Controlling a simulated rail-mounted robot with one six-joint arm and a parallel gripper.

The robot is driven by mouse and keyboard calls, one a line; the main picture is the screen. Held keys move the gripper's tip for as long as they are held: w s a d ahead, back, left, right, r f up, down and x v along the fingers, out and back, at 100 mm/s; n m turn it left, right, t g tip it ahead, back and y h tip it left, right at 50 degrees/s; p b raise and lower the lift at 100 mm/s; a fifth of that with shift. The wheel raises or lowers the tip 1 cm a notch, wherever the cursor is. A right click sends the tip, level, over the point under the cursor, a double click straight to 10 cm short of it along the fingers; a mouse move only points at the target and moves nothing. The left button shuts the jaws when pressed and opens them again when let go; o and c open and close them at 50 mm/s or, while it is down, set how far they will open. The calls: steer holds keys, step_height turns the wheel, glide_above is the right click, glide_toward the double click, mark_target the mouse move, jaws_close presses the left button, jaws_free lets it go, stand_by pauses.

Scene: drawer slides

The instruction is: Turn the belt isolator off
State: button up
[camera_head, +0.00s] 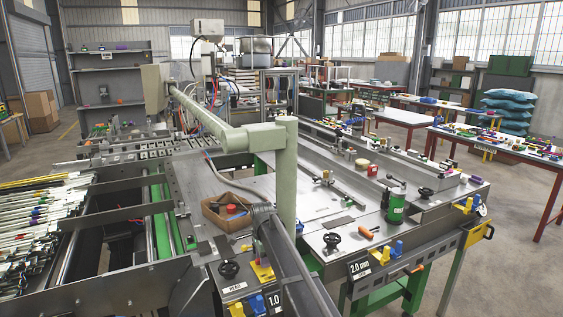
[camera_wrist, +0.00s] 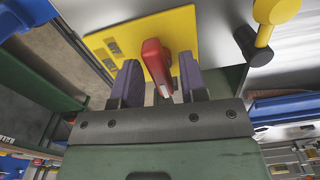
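A red isolator handle (camera_wrist: 157,66) stands on a yellow plate (camera_wrist: 112,40) in the wrist view. My gripper (camera_wrist: 160,82) is open, with its two purple-grey fingers on either side of the red handle. Gaps show between the handle and both fingers, and no contact is visible. The handle's tip lies a little beyond the fingertips, and its lower end passes down between the fingers. The label marks on the plate are too small to read. In the head view my gripper and the red handle cannot be made out clearly.
In the head view a cardboard box (camera_head: 228,211), black handwheels (camera_head: 332,240) and a green canister (camera_head: 396,207) stand on the metal bench.

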step_height(320, 180, up, 3)
steer(key=p, duration=0.2)
steer(key=shift+p, duration=0.4)
steer(key=shift+f, duration=0.2)
steer(key=n, duration=1.7)
steer(key=shift+n, duration=0.4)
steer(key=shift+f, duration=0.1)
